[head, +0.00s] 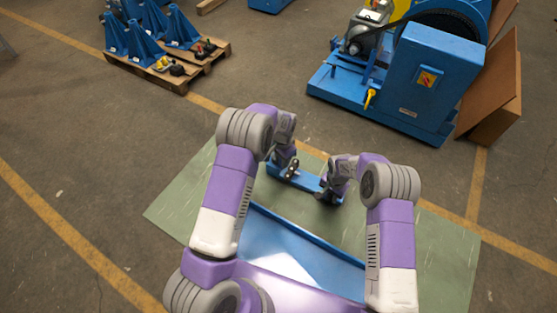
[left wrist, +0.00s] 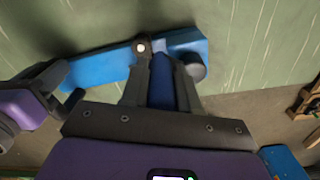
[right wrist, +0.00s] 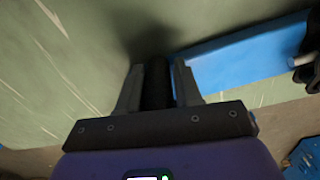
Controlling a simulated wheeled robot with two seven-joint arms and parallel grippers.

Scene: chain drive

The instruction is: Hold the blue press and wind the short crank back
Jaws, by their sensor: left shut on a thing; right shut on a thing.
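The long blue bar of the chain drive (head: 306,179) lies on the green mat (head: 185,205), beyond my base. My left gripper (left wrist: 160,75) is shut on the upright blue press (left wrist: 161,88), at one end of the bar. A grey cylinder (left wrist: 194,67) and a pale round end (left wrist: 142,47) are beside it. My right gripper (right wrist: 157,78) is shut on an upright black grip (right wrist: 155,88), which I take for the short crank's handle, beside the bar (right wrist: 235,62). The crank's arm and any chain are hidden. In the head view both grippers are small and partly covered by my arms.
A large blue machine (head: 405,85) with a yellow handle stands at the back right, brown panels beside it. A wooden pallet (head: 170,65) with blue stands is at the back left. The mat around the bar is clear. My two forearms are close together over it.

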